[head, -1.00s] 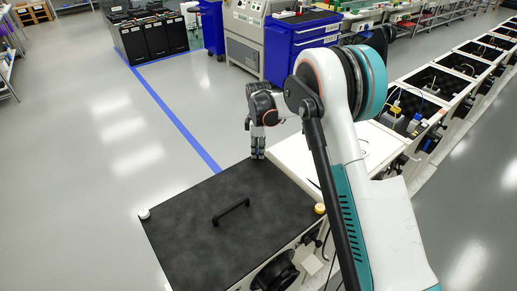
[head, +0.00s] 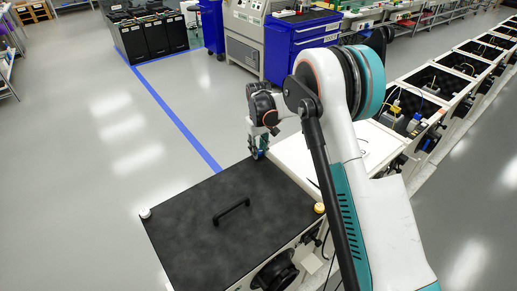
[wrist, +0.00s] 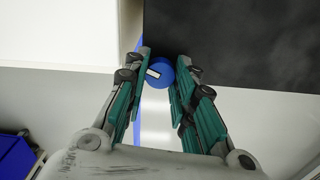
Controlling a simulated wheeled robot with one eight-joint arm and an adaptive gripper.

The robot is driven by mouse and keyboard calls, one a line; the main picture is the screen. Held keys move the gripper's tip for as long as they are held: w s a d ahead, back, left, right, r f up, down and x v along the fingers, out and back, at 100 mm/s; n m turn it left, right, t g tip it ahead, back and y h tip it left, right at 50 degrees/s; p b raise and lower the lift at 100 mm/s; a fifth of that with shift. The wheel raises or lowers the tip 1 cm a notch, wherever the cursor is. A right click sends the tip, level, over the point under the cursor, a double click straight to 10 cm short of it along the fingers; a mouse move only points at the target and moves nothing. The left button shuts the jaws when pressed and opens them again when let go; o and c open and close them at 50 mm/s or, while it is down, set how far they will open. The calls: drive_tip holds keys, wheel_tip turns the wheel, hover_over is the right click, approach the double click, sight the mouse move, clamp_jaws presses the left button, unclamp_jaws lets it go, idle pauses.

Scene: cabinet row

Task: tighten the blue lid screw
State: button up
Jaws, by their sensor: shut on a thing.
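The blue lid screw (wrist: 161,73) is a round blue knob with a white mark on its top, at the corner of the black lid (head: 205,222). In the wrist view it sits between the two teal finger pads of my gripper (wrist: 163,68), which is shut on it. In the head view my gripper (head: 259,154) reaches down at the lid's far corner, and a little blue shows between the fingers. The fingers and wrist hide most of the screw there.
The lid has a black handle (head: 231,212) in its middle, a white screw (head: 145,213) at its left corner and a yellow screw (head: 320,208) at its right corner. A white surface (head: 345,150) adjoins on the right. Open floor lies to the left.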

drive_tip(key=m, duration=0.6)
drive_tip(key=shift+m, duration=0.3)
drive_tip(key=m, duration=0.6)
drive_tip(key=shift+m, duration=0.3)
drive_tip(key=o, duration=1.1)
drive_tip(key=shift+r, duration=0.1)
wheel_tip(320, 180, up, 12)
drive_tip(key=shift+f, duration=0.1)
